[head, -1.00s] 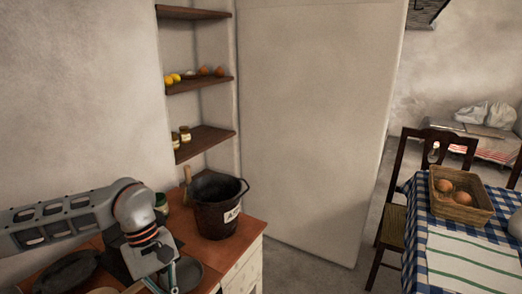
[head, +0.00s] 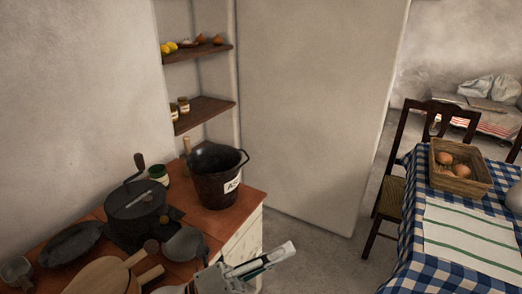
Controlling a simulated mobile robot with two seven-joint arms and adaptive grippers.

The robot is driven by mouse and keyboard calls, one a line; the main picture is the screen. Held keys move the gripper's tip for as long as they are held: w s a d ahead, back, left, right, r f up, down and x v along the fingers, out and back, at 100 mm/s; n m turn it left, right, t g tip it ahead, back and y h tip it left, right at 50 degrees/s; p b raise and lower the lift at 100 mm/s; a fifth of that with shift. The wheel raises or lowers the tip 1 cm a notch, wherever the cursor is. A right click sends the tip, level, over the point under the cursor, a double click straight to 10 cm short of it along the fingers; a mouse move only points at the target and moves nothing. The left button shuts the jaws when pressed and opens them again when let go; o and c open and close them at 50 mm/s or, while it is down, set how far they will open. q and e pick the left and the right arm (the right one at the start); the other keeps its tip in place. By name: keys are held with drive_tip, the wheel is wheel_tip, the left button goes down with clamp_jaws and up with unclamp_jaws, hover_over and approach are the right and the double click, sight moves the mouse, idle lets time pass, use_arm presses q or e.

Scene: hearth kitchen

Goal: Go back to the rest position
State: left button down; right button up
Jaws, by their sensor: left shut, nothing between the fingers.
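My left gripper (head: 287,250) is at the bottom centre of the head view, in front of the wooden counter's right front corner. Its pale fingers are shut together with nothing between them, and they point to the right. The rest of my left arm is mostly out of the picture below. My right gripper is not in view.
The counter (head: 252,196) holds a dark labelled bucket (head: 214,187), a dark mill with a crank (head: 136,206), a small jar (head: 158,175), a dark pan (head: 70,243) and wooden boards (head: 103,277). A table with a checked cloth (head: 410,262) bears a basket (head: 463,184). Bare floor (head: 335,255) lies between them.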

use_arm(q)
drive_tip(key=w+a+f+n+t+y, duration=0.2)
drive_tip(key=a+f+n+t+y, duration=0.3)
drive_tip(key=f+n, duration=0.4)
drive_tip(key=w+a+f+n+t+y, duration=0.1)
drive_tip(key=a+f+n+t+y, duration=0.45)
drive_tip(key=n, duration=0.55)
drive_tip(key=s+a+f+n+g+y, duration=0.3)
drive_tip(key=s+a+f+n, duration=0.3)
drive_tip(key=f, duration=0.4)
drive_tip(key=s+a+f+n+g+y, duration=0.4)
drive_tip(key=s+a+f, duration=0.3)
drive_tip(key=f, duration=0.3)
drive_tip(key=shift+s+a+n, duration=0.15)
drive_tip(key=shift+a+n, duration=0.3)
drive_tip(key=shift+n, duration=0.45)
drive_tip(key=shift+y, duration=0.25)
